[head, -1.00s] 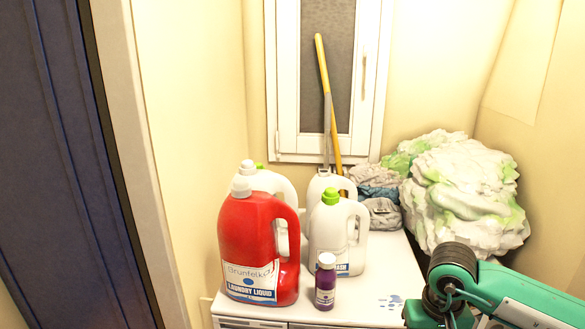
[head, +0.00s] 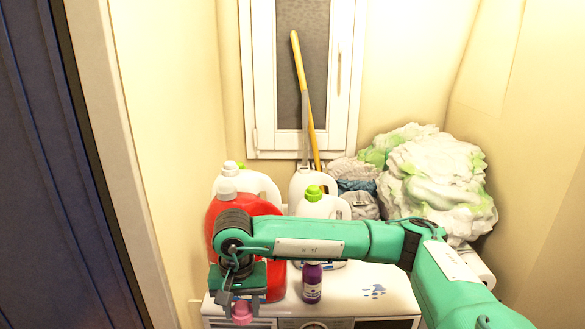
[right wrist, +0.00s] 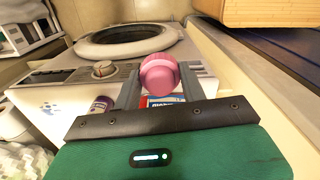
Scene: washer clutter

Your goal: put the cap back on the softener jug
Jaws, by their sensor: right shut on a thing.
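My right gripper (head: 240,308) is shut on a pink cap (head: 242,314), low in front of the washer's left front edge. The cap also shows between the two fingers in the right wrist view (right wrist: 160,74). A white jug (head: 301,186) with a handle stands at the back; I see no coloured cap on it, and its neck is partly behind the broom handle. I cannot read its label, so I cannot tell whether it is the softener jug. The cap is apart from all the jugs. My left gripper is not in view.
On the washer top (head: 385,285) stand a red jug (head: 219,205), partly hidden by my arm, a white green-capped jug (head: 325,207), another white jug (head: 262,183) and a purple bottle (head: 312,284). Laundry (head: 435,185) is heaped at back right.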

